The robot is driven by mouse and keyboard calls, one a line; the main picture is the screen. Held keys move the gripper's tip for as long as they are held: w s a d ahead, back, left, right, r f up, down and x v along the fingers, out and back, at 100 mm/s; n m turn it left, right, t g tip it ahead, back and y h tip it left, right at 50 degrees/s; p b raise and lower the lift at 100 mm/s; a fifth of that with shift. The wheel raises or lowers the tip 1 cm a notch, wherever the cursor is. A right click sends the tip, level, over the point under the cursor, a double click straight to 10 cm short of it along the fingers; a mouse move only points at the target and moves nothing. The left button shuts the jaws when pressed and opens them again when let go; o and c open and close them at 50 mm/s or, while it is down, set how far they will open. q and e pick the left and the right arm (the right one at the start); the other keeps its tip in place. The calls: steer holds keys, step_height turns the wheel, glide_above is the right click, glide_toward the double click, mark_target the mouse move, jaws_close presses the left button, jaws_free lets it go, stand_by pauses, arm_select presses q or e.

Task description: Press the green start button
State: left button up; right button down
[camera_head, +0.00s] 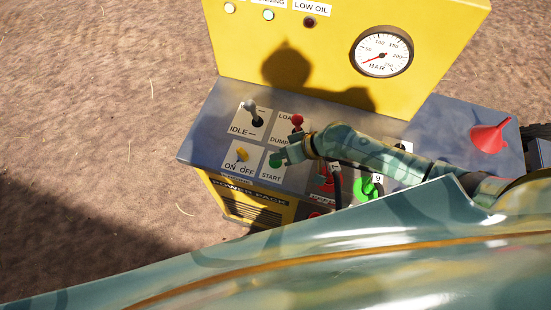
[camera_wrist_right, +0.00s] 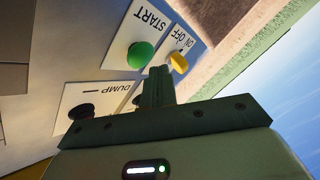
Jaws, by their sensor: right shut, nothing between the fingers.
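The green start button (camera_head: 274,161) sits on a white plate marked START on the grey panel top of the yellow power pack. In the right wrist view the green button (camera_wrist_right: 140,55) shows as a round dome. My right gripper (camera_head: 284,156) comes in from the right and is shut, with nothing in it. Its tip is close beside the button in the head view. In the wrist view the fingers (camera_wrist_right: 158,76) end just beside the green dome; I cannot tell whether they touch it. My left gripper is not in view.
A yellow ON/OFF knob (camera_head: 242,154) is left of the button. A grey IDLE lever (camera_head: 251,109) and a red DUMP lever (camera_head: 297,122) stand behind. A pressure gauge (camera_head: 381,52) is on the yellow back panel.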

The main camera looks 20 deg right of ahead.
mark_target(280, 163)
step_height(280, 163, up, 5)
steer(key=p, duration=0.5)
steer(key=shift+r, duration=0.1)
steer(key=shift+f, duration=0.2)
stand_by(0.6)
